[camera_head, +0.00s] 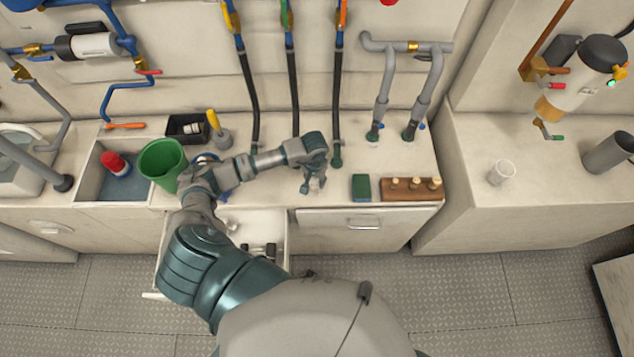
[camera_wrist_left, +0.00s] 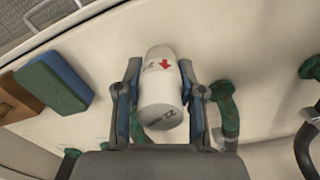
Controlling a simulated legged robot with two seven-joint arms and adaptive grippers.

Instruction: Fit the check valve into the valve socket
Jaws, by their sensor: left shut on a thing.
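The check valve (camera_wrist_left: 160,100) is a white cylinder with a red arrow and dark lettering; it shows in the left wrist view. My left gripper (camera_head: 315,183) is above the middle of the counter in the head view. In the left wrist view its fingers (camera_wrist_left: 160,70) are on both sides of the check valve and shut on it. In the head view the valve is too small and covered to make out. I cannot pick out the valve socket for certain in either view. My right gripper is not in view.
A green and blue sponge (camera_head: 361,187) and a wooden block (camera_head: 412,190) with several knobs lie right of the gripper. Hoses with green corroded fittings (camera_head: 337,158) stand behind it. A green bucket (camera_head: 162,162) and sink (camera_head: 97,182) are left. An open drawer (camera_head: 262,228) sits below.

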